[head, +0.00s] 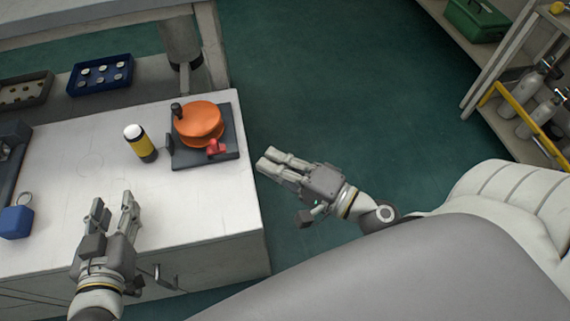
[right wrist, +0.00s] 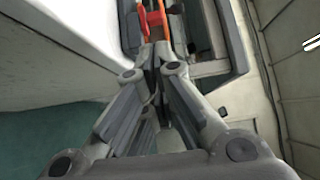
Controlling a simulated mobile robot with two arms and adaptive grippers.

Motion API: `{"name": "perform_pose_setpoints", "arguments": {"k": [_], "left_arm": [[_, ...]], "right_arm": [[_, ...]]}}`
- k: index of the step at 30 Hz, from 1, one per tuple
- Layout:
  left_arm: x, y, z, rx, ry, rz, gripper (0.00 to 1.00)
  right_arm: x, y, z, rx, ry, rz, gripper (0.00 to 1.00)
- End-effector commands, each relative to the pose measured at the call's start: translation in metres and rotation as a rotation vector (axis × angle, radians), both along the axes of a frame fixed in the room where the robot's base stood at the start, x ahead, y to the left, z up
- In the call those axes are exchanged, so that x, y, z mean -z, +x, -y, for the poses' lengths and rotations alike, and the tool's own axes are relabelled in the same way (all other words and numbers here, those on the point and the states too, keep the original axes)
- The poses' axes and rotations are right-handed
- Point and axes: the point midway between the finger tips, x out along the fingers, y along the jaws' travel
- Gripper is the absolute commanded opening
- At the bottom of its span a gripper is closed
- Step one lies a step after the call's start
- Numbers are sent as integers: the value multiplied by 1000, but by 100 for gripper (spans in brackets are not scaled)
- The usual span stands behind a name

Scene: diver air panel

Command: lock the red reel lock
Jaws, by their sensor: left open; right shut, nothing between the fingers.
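The red reel lock (head: 216,147) is a small red part at the front right of the orange reel (head: 200,122), which sits on a dark grey base plate (head: 225,157) on the white bench. In the right wrist view the red lock (right wrist: 152,18) shows at the top, just beyond my fingertips. My right gripper (head: 268,160) is shut and empty, off the bench's right edge, to the right of the base plate and apart from the lock. My left gripper (head: 113,207) is open and empty over the front of the bench.
A yellow and black cylinder with a white top (head: 141,143) stands left of the reel. A blue padlock-like block (head: 16,221) lies at the far left. Bins (head: 100,75) stand behind the bench. Green floor (head: 300,90) is clear to the right.

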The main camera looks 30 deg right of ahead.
Motion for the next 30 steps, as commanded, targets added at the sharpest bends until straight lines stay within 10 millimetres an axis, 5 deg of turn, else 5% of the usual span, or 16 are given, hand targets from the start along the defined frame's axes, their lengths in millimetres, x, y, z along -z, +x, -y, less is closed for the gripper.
{"name": "perform_pose_setpoints", "arguments": {"k": [9,30], "left_arm": [[0,0,0,0,0,0,40],[0,0,0,0,0,0,40]], "right_arm": [[0,-21,12,2,0,1,0],[0,-22,13,0,-2,1,0]]}}
